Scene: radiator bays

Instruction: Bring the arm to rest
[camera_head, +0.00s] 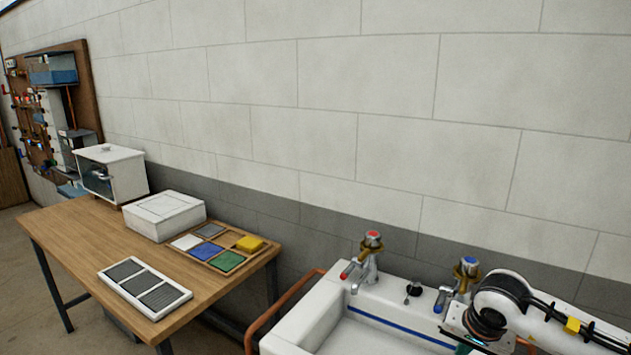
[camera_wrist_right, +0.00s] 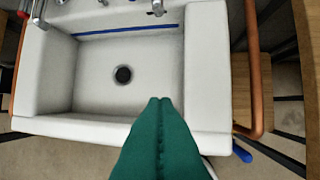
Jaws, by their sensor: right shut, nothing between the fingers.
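My right arm (camera_head: 545,318) comes in from the lower right in the head view, over the right side of the white sink (camera_head: 307,322). Its gripper is cut off by the bottom edge there. In the right wrist view the two green fingers of my right gripper (camera_wrist_right: 160,100) lie together, shut and empty. They show against the front part of the sink basin, whose dark drain (camera_wrist_right: 123,75) lies beyond the fingertips. How high they are above the sink I cannot tell. My left arm and gripper are in neither view.
A red-topped tap (camera_head: 368,265) and a blue-topped tap (camera_head: 465,275) rise from the sink's back rim, close to my right arm. A copper rail (camera_head: 270,312) runs beside the sink. A wooden table (camera_head: 85,235) with boxes, a grille and coloured tiles stands left.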

